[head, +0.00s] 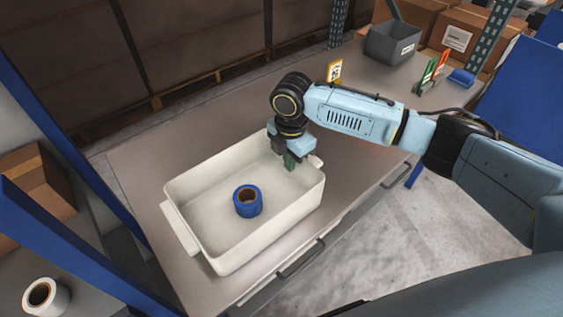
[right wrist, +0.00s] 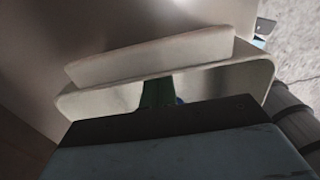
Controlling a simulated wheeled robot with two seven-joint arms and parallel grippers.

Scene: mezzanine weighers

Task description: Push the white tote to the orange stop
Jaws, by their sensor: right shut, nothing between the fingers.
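The white tote (head: 190,226) sits on the grey-brown bench, open side up, with a blue tape roll (head: 241,208) inside. Its end handle and rim also show in the right wrist view (right wrist: 160,57). My right gripper (head: 290,162) is shut and empty, pointing down at the tote's far right end. Its green fingertips (right wrist: 157,92) appear just inside that end wall; I cannot tell whether they touch it. An orange upright piece (head: 441,62) stands beside a green one (head: 426,76) at the bench's far right; I cannot tell whether it is the stop. My left gripper is out of view.
A blue object (head: 461,78) lies at the far right. Drawer handles (head: 301,260) line the bench's front. Bare bench (head: 225,115) lies behind the tote.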

